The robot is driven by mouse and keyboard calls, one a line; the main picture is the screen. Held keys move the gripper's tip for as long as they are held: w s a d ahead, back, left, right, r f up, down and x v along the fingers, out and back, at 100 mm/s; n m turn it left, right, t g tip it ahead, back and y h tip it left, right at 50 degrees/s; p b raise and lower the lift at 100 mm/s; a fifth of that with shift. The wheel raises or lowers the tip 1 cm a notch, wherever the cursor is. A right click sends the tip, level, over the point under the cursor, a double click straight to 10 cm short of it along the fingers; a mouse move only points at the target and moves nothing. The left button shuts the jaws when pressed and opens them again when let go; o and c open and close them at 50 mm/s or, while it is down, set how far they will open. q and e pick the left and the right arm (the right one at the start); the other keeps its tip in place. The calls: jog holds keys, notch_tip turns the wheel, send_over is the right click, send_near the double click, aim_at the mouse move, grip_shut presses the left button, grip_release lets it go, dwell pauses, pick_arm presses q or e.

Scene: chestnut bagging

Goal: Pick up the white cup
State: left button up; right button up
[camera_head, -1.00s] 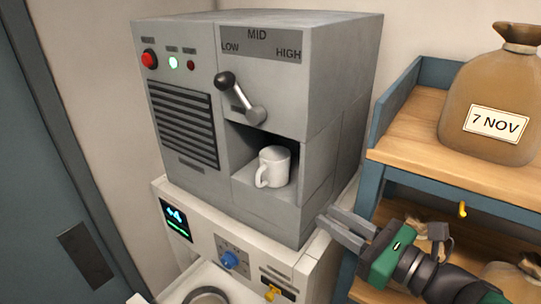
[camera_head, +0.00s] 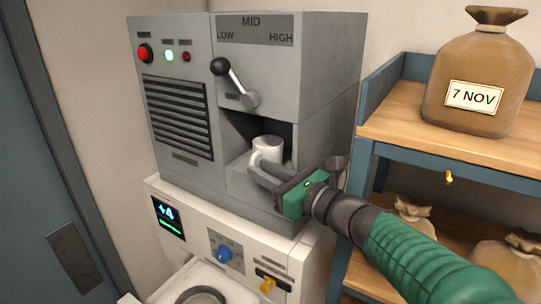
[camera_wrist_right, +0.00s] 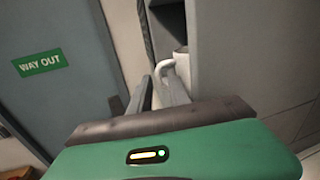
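The white cup (camera_head: 267,148) stands upright in the open recess of the grey machine (camera_head: 232,166). My right gripper (camera_head: 256,172) reaches in from the right, with its fingers at the front of the recess, just below and in front of the cup. They hide the cup's lower part in the head view. In the right wrist view the fingers (camera_wrist_right: 156,82) are apart, and the cup's handle (camera_wrist_right: 163,67) shows at their tips, with part of the cup (camera_wrist_right: 181,58) behind. I cannot tell whether they touch. My left gripper is not in view.
A lever (camera_head: 236,84) hangs above the recess. The recess's side walls leave little room around the cup. A shelf (camera_head: 410,112) stands at the right with a brown sack (camera_head: 472,65) labelled 7 NOV and more sacks below. A white unit (camera_head: 180,240) supports the machine.

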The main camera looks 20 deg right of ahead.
jog(key=shift+w+a+f, duration=0.3)
jog(key=shift+w+a, duration=0.3)
jog(key=shift+w, duration=0.15)
jog(key=shift+a, duration=0.15)
jog(key=shift+c, duration=1.3)
jog(key=shift+s, duration=0.1)
grip_shut()
jog(key=shift+d, duration=0.65)
jog(key=shift+s+a, duration=0.1)
jog(key=shift+a, duration=0.15)
